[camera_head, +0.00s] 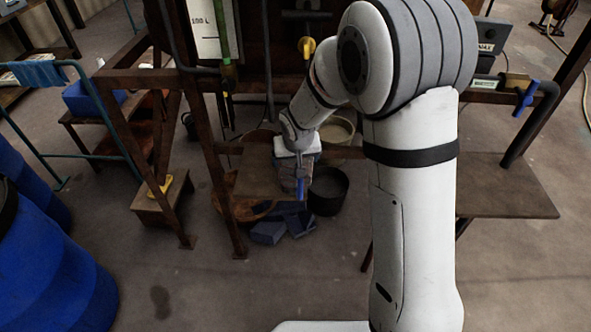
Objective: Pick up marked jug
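My arm reaches down beside a rusty frame, and my gripper (301,186) hangs at the right edge of a small brown shelf (255,184). The gripper is small and dark here, and I cannot tell whether it is open or shut. A narrow blue piece shows at its tip; I cannot tell whether it is part of the gripper or of something behind it. I cannot make out a marked jug for certain; it may be hidden by the gripper or the arm.
A dark bucket (327,200) stands on the floor just right of the gripper, with a pale tub (338,130) behind. Blue blocks (268,233) lie on the floor below. Blue barrels (50,275) stand at left, a bare table (505,190) at right. The front floor is clear.

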